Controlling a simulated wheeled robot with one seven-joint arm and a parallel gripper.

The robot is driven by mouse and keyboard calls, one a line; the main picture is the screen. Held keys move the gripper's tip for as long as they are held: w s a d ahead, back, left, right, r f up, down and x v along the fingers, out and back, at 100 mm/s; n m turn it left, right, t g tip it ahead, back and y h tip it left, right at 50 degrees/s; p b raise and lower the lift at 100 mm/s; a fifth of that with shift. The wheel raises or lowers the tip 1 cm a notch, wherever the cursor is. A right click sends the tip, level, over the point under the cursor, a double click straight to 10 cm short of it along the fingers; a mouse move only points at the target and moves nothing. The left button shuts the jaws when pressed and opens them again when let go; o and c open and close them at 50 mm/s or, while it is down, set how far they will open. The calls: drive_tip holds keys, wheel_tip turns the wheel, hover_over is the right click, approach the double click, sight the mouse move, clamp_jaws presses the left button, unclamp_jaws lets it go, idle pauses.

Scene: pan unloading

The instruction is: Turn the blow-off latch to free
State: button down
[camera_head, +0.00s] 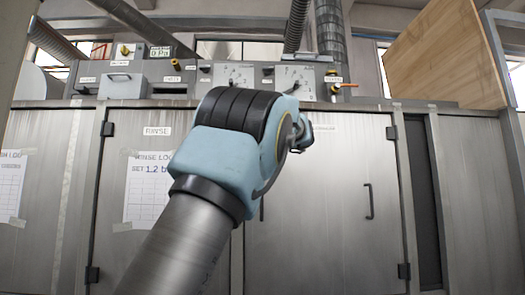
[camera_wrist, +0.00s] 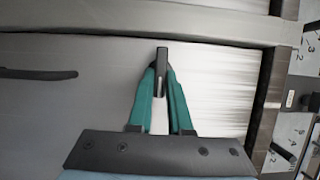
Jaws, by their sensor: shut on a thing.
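In the wrist view my gripper (camera_wrist: 161,75) has its two teal fingers closed together at the tips. A small dark upright piece (camera_wrist: 162,57) sits between the fingertips, in front of the brushed steel door. I cannot tell from its shape whether this is the blow-off latch. In the head view my blue and black arm reaches up over the steel front and hides the gripper and whatever it holds. No label that I can read names the blow-off latch.
A steel cabinet front (camera_head: 330,230) with a dark door handle (camera_head: 369,201) stands ahead. A dark knob (camera_wrist: 284,153) is at the wrist view's right. A wooden board (camera_head: 447,55) rises at right.

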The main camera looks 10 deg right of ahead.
drive_tip(key=c, duration=0.8)
unclamp_jaws()
drive_tip(key=shift+w+a, duration=0.1)
drive_tip(key=shift+c, duration=0.2)
drive_tip(key=shift+f, duration=0.1)
drive_tip(key=b+v, duration=0.3)
drive_tip(key=v, duration=0.8)
